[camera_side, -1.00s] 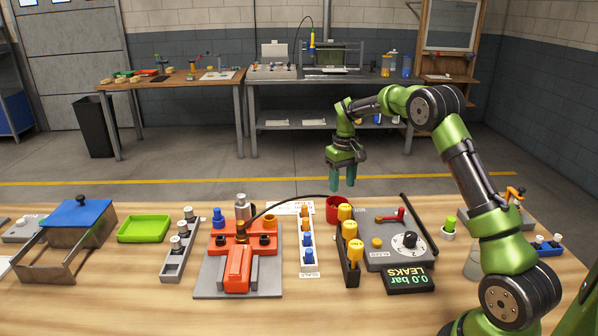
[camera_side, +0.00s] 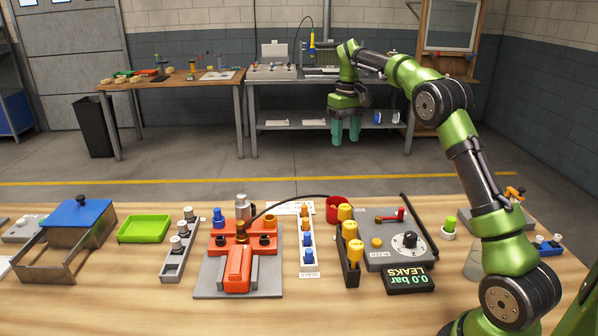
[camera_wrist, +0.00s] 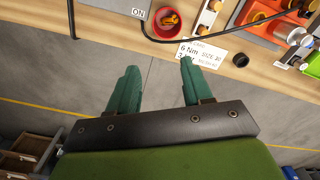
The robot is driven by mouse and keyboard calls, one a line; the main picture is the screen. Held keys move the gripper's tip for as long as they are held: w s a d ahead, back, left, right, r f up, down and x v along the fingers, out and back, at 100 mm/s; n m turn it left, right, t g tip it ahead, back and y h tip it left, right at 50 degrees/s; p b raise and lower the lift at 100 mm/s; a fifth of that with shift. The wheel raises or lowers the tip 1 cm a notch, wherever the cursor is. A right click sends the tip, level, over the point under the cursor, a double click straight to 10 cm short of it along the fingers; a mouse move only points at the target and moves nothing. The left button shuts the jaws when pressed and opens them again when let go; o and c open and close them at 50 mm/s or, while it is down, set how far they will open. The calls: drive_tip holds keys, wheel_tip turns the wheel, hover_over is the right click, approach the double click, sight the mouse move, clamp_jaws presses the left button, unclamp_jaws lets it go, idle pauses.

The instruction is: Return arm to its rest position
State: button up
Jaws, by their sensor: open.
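My gripper (camera_side: 346,131) hangs above and beyond the far edge of the wooden workbench (camera_side: 130,290), pointing down, with its green fingers apart and nothing between them. In the wrist view my gripper (camera_wrist: 155,85) also shows its two fingers spread and empty, with grey floor behind them. My green and black arm rises from the right side of the bench and bends over toward the back.
On the bench stand an orange fixture (camera_side: 238,265), a green tray (camera_side: 144,229), a blue-lidded box (camera_side: 78,213), a red cup (camera_side: 334,209), yellow-capped bottles (camera_side: 355,252) and a LEAKS display (camera_side: 408,280). A hose (camera_side: 290,199) arches over the bench. Air around my gripper is clear.

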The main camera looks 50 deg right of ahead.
drive_tip(key=s+a+t+y, duration=0.2)
drive_tip(key=s+a+t, duration=0.5)
drive_tip(key=s+a, duration=1.7)
drive_tip(key=shift+a+r, duration=0.2)
drive_tip(key=shift+a, duration=0.8)
